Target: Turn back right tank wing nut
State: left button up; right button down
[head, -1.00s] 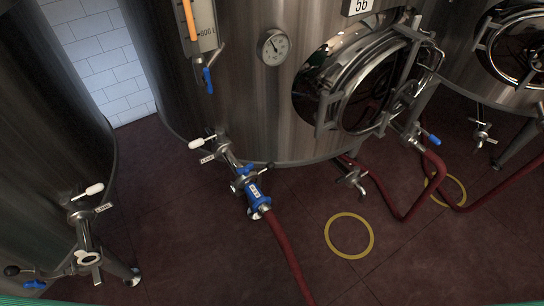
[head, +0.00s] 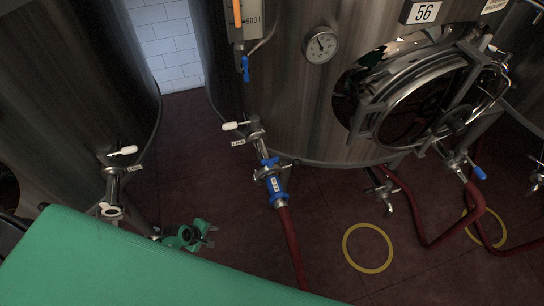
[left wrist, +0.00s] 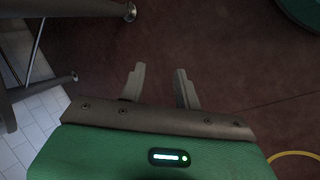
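The steel tank marked 56 (head: 290,100) stands right of centre in the head view. Its low outlet has a white-handled valve (head: 255,128), a clamp (head: 266,173) and a blue coupling (head: 276,190) on a red hose. A small wing-like part (head: 290,163) sticks out right of the clamp; whether it is the wing nut is too small to tell. My left gripper (head: 209,236) is low, left of the coupling and apart from it. The left wrist view shows its two fingers (left wrist: 159,85) spread with nothing between them. My right gripper is out of view.
Another tank stands at the left with its own white-handled valve (head: 122,151). The red hose (head: 291,245) runs down from the coupling. Yellow rings (head: 348,259) mark the dark red floor. A round hatch (head: 412,98) juts out at the right.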

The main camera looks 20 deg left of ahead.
pick_arm(q)
jog(key=w+d+r+n+t+h, duration=0.15)
jog(key=w+r+n, duration=0.5)
jog(key=r, duration=0.75)
jog(key=n+h+p, duration=0.1)
jog(key=n+h, duration=0.2)
jog(key=h, duration=0.4)
send_near(269, 159)
jog(key=shift+t, duration=0.35)
jog(key=p+x, duration=0.2)
jog(key=x, duration=0.8)
jog(key=shift+d+f, duration=0.15)
jog(key=shift+f, duration=0.05)
grip_shut()
